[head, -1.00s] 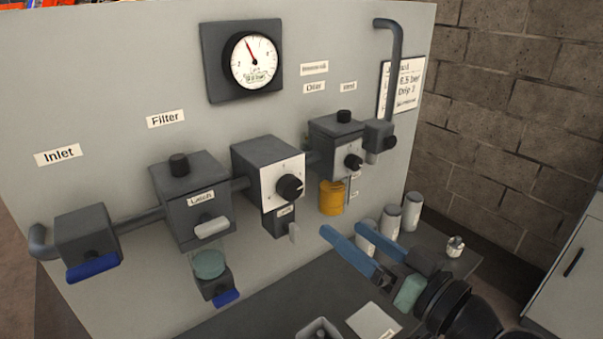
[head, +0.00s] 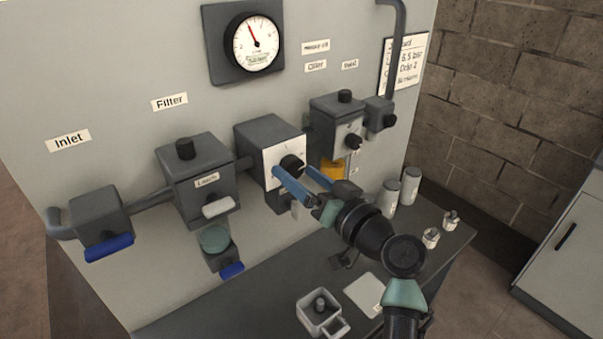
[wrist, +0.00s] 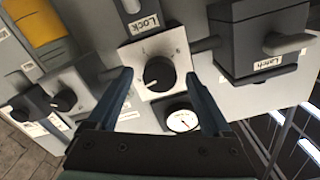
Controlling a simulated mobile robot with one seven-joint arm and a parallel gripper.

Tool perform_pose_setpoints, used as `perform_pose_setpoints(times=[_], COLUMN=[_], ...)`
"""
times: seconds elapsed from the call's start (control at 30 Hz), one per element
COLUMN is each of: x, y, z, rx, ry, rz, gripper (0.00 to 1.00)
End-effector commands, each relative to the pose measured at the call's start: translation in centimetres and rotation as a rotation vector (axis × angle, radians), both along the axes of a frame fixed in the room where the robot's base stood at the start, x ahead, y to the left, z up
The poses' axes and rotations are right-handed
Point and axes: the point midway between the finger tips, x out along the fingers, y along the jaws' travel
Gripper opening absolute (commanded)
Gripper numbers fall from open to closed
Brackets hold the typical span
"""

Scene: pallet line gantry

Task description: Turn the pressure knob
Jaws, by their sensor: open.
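The pressure knob, a round black knob (head: 292,165), sits on the white dial plate (head: 272,158) of the middle grey box. In the wrist view the knob (wrist: 159,73) appears between my two blue fingers. My gripper (head: 292,173) is open, its fingertips close to the plate, one on each side of the knob; I cannot tell whether they reach around it or stop just short. No contact with the knob is visible. The pressure gauge (head: 252,43) above has a red needle pointing up and slightly left; it also shows in the wrist view (wrist: 182,119).
The latched filter box (head: 196,180) is left of the knob box; another grey box with a small black knob (head: 353,142) is right. The bench holds white canisters (head: 411,185) and a grey mug (head: 320,314).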

Motion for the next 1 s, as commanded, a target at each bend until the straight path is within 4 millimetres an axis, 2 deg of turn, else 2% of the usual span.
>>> perform_pose_setpoints(times=[0.1,0.57,1.0], x=[-0.01,-0.04,-0.06], y=[0.00,-0.03,-0.02], z=[-0.01,0.00,-0.01], rx=[0.000,0.000,0.084], ry=[0.000,0.000,0.061], rz=[0.000,0.000,-0.001], gripper=[0.84,0.01,0.00])
